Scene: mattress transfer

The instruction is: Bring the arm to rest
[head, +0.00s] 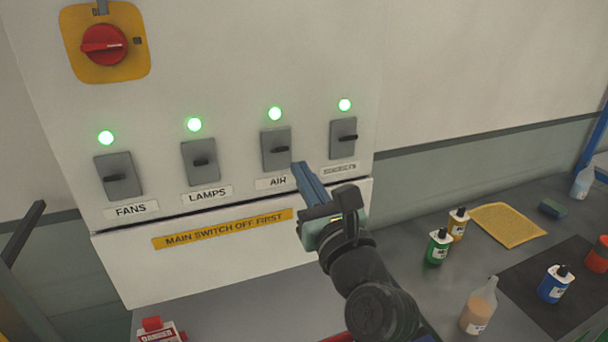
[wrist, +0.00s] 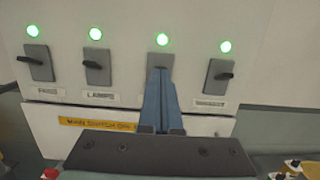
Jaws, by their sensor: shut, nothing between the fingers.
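My gripper (head: 300,168) is in front of the switch panel (head: 230,60), its blue fingers shut with nothing between them. Its tips are at the lower edge of the AIR switch (head: 276,146); I cannot tell whether they touch it. In the wrist view the shut fingers (wrist: 161,80) point up at the AIR switch and cover much of it. My dark arm comes up from the lower right of the head view.
FANS (head: 118,174), LAMPS (head: 199,160) and a fourth switch (head: 343,138) flank AIR; all green lamps are lit. A red main switch (head: 104,45) is above. Bottles such as a green one (head: 438,246), and a yellow cloth (head: 506,224), occupy the bench at right.

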